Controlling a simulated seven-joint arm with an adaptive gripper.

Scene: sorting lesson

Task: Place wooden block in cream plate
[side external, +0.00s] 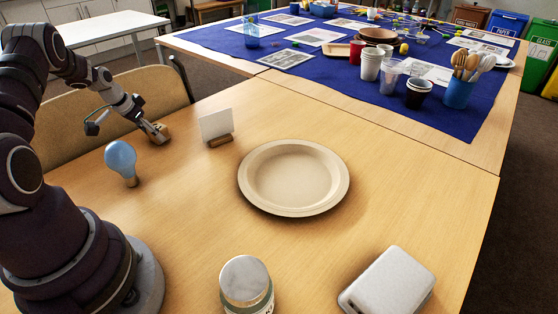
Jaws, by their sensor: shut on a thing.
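The cream plate (293,180) lies flat and empty in the middle of the near table. My gripper (158,131) is low over the table at the left, well to the left of the plate. It is shut on a small tan wooden block (164,130), mostly hidden by the fingers. I cannot tell whether the block touches the table.
A white card in a wooden stand (217,128) is between my gripper and the plate. A blue light bulb (121,161) stands near my arm. A lidded jar (246,284) and a white box (388,282) are in front. A second table with a blue cloth (330,75) holds cups and utensils.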

